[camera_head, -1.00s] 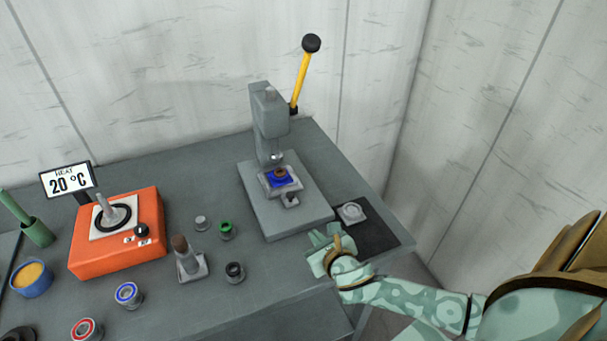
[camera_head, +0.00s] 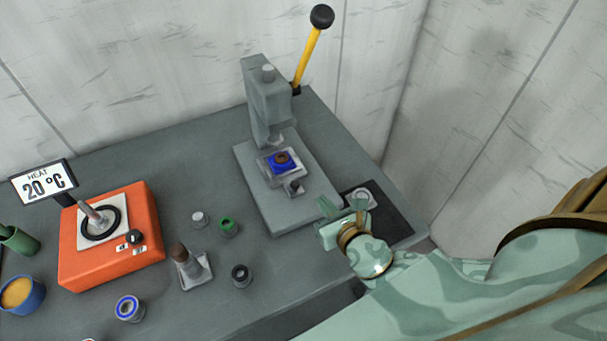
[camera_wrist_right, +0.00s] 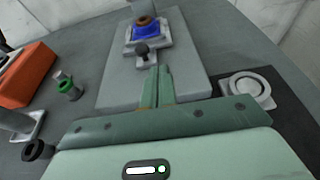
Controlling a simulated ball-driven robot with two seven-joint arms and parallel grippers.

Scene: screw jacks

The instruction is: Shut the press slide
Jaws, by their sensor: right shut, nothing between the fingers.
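The grey press (camera_head: 268,105) stands at the back of the table, with its yellow lever (camera_head: 306,62) tilted up to the right and tipped by a black knob. The press slide (camera_head: 276,168) sits on the press base, pulled toward the front, with a blue part (camera_head: 279,156) holding a brown ring on it. Its small knob (camera_head: 294,187) faces the front; it also shows in the right wrist view (camera_wrist_right: 142,49). My right gripper (camera_head: 340,206) is shut and empty over the right front of the base, apart from the knob. In the right wrist view its fingertips (camera_wrist_right: 158,70) point toward the knob.
A dark mat (camera_head: 388,222) with a round pale piece (camera_head: 362,197) lies to the right of the press. An orange heater (camera_head: 108,240) stands at the left. Several small rings and a brown-topped post (camera_head: 186,264) stand between them.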

